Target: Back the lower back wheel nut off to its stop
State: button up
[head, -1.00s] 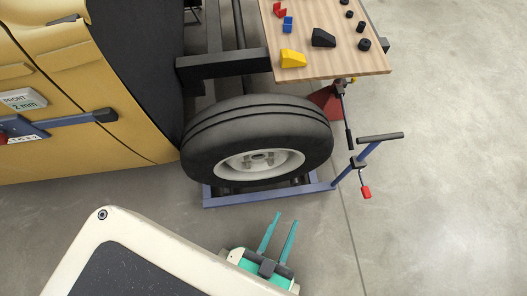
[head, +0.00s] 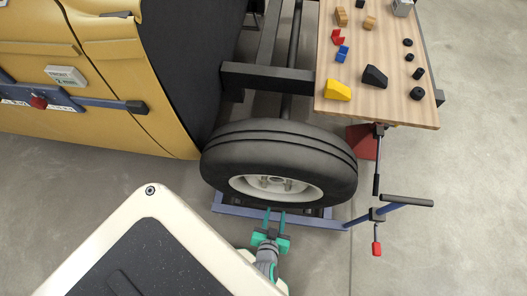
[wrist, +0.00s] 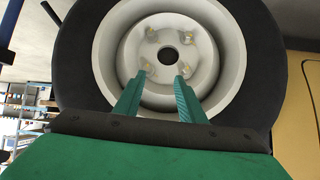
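The wheel (head: 278,165) is a black tyre with a pale rim, upright on a blue frame (head: 330,223). In the wrist view the rim (wrist: 168,50) faces me, with a dark centre hole and several nuts around it. Two lower nuts show: the lower left nut (wrist: 148,69) and the lower right nut (wrist: 185,70). My gripper (head: 275,212) has two green fingers, apart and empty, just before the wheel's lower face. In the wrist view its fingertips (wrist: 159,76) lie just below the two lower nuts, one under each. Whether they touch anything I cannot tell.
A wooden board (head: 375,60) with small coloured blocks stands behind and right of the wheel. A blue stand with a black handle (head: 408,201) and red knob (head: 376,248) is at right. A yellow body panel (head: 110,90) is at left. Floor at far right is clear.

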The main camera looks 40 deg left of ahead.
jog(key=n+g, duration=0.1)
jog(key=g, duration=0.1)
send_near(264, 187)
jog(key=shift+n, duration=0.3)
jog(key=x, duration=0.8)
jog(key=shift+w+a, duration=0.1)
jog(key=shift+w, duration=0.05)
jog(key=shift+a+f, duration=0.25)
jog(key=shift+f, duration=0.1)
jog(key=shift+w+d, duration=0.1)
jog(key=shift+d, duration=0.1)
grip_shut()
